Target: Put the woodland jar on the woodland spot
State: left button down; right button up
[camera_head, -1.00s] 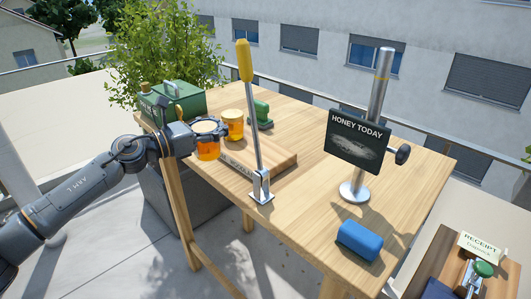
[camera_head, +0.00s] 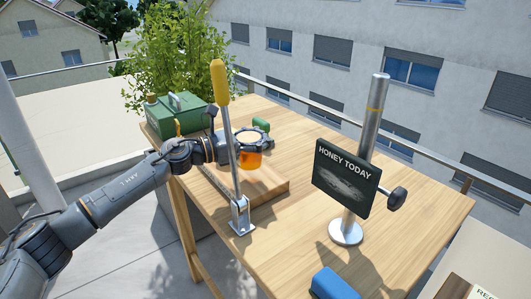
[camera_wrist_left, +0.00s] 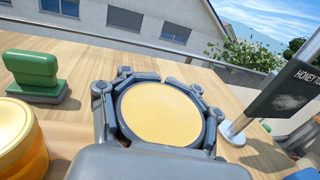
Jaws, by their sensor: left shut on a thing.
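My left gripper (camera_head: 262,138) is shut around an amber honey jar (camera_head: 249,159) with a pale yellow lid. The lid also shows between the fingers in the left wrist view (camera_wrist_left: 160,112). The jar is upright, over or near the far end of the wooden board (camera_head: 268,194); I cannot tell if it touches. Its label is not readable, so I cannot tell if it is the woodland jar. A second jar (camera_wrist_left: 20,143) stands left of the gripper in the wrist view and is hidden in the head view. No woodland spot is readable. My right gripper is not in view.
A green stamp (camera_head: 261,125) lies behind the jar, a green box (camera_head: 178,115) at left. The HONEY TODAY sign (camera_head: 346,178) stands right, a blue block (camera_head: 333,285) in front. The table between is clear.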

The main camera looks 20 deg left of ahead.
pick_arm(q)
jog(key=f, duration=0.4)
jog(key=shift+w+d, duration=0.2)
jog(key=shift+d, duration=0.15)
jog(key=shift+a+f, duration=0.1)
jog(key=shift+f, duration=0.05)
jog(key=shift+c, duration=1.6)
grip_release()
jog(key=shift+s, duration=0.1)
jog(key=shift+a+f, duration=0.1)
jog(key=shift+a, duration=0.05)
jog(key=b+v, duration=0.4)
jog(key=v, duration=0.6)
jog(key=shift+s+a+f, duration=0.1)
jog(key=shift+s+f, duration=0.05)
jog(key=shift+s, duration=0.15)
jog(key=shift+s+a+r+b, duration=0.25)
jog(key=shift+s+a+b, duration=0.05)
jog(key=shift+s+a, duration=0.15)
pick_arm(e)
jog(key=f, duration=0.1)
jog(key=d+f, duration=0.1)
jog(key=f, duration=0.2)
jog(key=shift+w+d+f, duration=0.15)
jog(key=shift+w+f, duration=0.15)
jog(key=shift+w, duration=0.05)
